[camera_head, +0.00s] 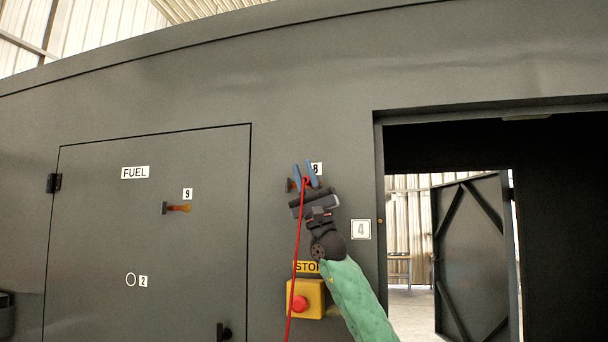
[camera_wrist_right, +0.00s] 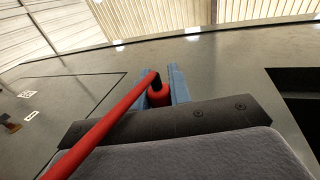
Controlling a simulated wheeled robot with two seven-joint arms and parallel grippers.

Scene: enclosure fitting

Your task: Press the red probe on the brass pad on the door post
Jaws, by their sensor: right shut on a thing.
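My right gripper (camera_head: 306,174) has blue fingers and is raised in front of the grey wall, left of the doorway. It is shut on the red probe (camera_head: 305,184), whose red lead hangs down past the yellow stop box. In the right wrist view the probe (camera_wrist_right: 158,95) sits between the blue fingers (camera_wrist_right: 165,82), with the lead running to the lower left. A small brass-coloured spot, seemingly the brass pad (camera_head: 380,222), shows on the door post beside the label 4 (camera_head: 361,229). It is below and right of the gripper, apart from the probe. My left gripper is not in view.
A yellow box with a red button (camera_head: 300,304) is below the gripper. A brownish fitting (camera_head: 290,185) is partly hidden behind it, near label 8.

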